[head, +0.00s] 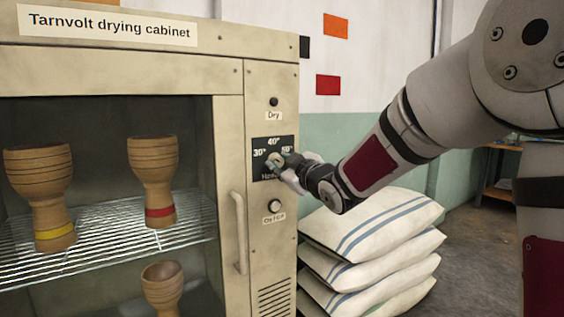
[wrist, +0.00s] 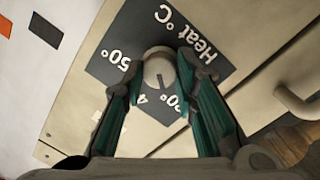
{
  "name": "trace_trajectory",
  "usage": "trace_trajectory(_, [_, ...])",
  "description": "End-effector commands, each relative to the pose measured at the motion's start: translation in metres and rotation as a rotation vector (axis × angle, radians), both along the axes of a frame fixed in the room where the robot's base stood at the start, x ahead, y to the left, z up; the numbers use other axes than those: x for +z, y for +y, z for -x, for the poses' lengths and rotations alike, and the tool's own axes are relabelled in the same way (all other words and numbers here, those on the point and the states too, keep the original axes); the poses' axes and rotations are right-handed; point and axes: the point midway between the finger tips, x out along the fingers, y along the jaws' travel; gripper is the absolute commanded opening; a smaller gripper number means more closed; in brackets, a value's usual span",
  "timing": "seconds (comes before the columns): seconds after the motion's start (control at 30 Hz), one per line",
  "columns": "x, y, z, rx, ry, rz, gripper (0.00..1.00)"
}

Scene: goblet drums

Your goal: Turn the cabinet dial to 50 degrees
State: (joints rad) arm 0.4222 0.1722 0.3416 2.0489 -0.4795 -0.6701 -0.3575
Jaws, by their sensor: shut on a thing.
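The tan drying cabinet (head: 229,150) stands at the left in the head view. Its round pale heat dial (head: 275,160) sits on a dark plate marked 30°, 40° and 50°. My gripper (head: 290,170) reaches it from the right and partly covers it and the 50° mark. In the wrist view the dial (wrist: 158,70) lies between the fingertips, and my gripper is shut on it. A dark pointer line on the dial points down in that view, between the partly hidden 40° and 30° marks and away from the 50° label (wrist: 123,63).
A Dry lamp (head: 273,101) is above the dial plate and an On/Off knob (head: 274,206) below it. A vertical handle (head: 239,232) is on the door. Wooden goblet drums (head: 155,180) stand inside. Stacked sacks (head: 375,245) lie below my arm.

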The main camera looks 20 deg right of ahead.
Motion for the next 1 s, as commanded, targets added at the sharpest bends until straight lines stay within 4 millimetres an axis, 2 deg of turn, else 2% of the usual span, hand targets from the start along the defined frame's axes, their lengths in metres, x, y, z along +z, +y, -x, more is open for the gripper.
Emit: trace_trajectory(1.0, [0.004,-0.0003,0.0016,0.0,0.294,-0.886,0.0])
